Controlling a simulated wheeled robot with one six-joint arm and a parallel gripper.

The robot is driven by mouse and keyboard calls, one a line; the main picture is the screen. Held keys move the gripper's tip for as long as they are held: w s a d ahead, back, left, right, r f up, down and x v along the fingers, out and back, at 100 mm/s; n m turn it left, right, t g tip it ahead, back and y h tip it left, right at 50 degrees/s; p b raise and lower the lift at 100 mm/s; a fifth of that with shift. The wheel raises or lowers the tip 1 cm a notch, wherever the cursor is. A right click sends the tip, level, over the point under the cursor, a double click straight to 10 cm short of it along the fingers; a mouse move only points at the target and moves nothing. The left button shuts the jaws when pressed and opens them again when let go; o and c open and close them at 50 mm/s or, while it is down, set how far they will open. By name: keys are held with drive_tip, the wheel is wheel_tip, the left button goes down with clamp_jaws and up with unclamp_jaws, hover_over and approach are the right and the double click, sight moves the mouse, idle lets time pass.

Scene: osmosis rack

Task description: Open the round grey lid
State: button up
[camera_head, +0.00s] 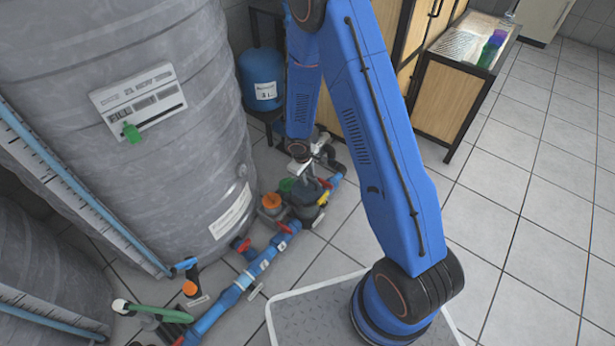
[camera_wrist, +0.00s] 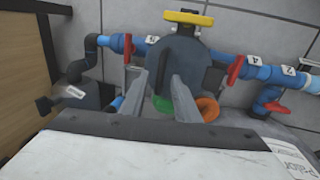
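A dark grey round part, which looks like the round grey lid (camera_wrist: 176,58), sits on the blue pipework beyond my fingers in the wrist view. In the head view a dark grey rounded body (camera_head: 304,213) shows low beside the big tank, partly covered by my arm's end. My gripper (camera_wrist: 160,82) has its two grey fingers apart, with nothing clearly held between them. The right finger overlaps the lid in the picture; I cannot tell if it touches. In the head view my gripper (camera_head: 306,168) is small and hangs just above the grey body.
A yellow handle (camera_wrist: 188,18) is above the lid in the wrist view. A red valve handle (camera_wrist: 236,70) sits on the blue pipe to the right. Green and orange (camera_wrist: 207,108) parts are below. A large grey tank (camera_head: 130,120) stands left. Tiled floor at right is clear.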

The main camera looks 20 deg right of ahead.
clamp_jaws()
